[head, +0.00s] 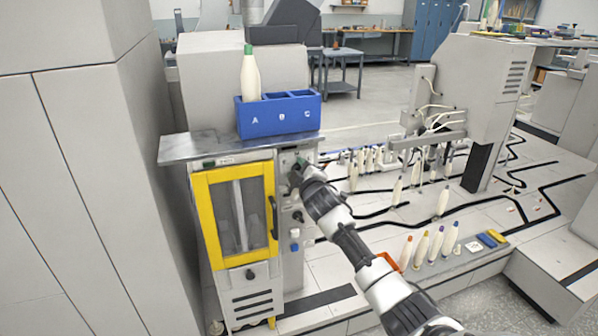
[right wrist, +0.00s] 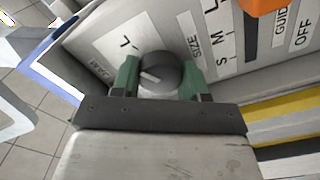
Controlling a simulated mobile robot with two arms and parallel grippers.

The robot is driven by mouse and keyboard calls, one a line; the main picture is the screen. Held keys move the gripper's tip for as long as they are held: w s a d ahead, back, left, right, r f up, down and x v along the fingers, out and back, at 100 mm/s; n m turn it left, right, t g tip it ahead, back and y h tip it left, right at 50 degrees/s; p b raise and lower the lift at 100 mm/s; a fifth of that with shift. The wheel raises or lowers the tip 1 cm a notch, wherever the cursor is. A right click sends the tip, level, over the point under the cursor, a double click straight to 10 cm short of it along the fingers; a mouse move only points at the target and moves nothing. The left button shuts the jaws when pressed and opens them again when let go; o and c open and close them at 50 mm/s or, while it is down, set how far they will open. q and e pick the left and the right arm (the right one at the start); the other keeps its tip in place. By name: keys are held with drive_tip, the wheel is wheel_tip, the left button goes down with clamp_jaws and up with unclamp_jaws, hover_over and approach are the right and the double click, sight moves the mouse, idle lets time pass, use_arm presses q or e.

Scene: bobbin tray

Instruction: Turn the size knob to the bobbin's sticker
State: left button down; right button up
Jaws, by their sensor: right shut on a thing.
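My right gripper (right wrist: 160,82) is shut on a dark round knob (right wrist: 160,68), one green finger on each side. A light pointer mark on the knob points left and slightly up in the right wrist view. A plate beside the knob reads SIZE, with S, M and L. In the head view my right gripper (head: 297,176) is at the machine's control panel, and it hides the knob. A cream bobbin with a green top (head: 250,75) stands upright in the left compartment, marked A, of a blue tray (head: 281,118). I cannot make out a sticker on it. My left gripper is not in view.
The tray stands on a metal shelf (head: 190,147) above a yellow-framed door (head: 204,222). An orange part (right wrist: 262,5) and GUIDE and OFF labels lie near the knob. Several bobbins stand on the low platform to the right. A tall grey cabinet (head: 75,190) closes the left.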

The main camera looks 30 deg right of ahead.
drive_tip(key=shift+f, duration=0.1)
idle(0.3)
drive_tip(key=o, duration=0.9)
drive_tip(key=shift+d, duration=0.1)
drive_tip(key=shift+o, duration=0.2)
drive_tip(key=b+v, duration=0.1)
drive_tip(key=v, duration=1)
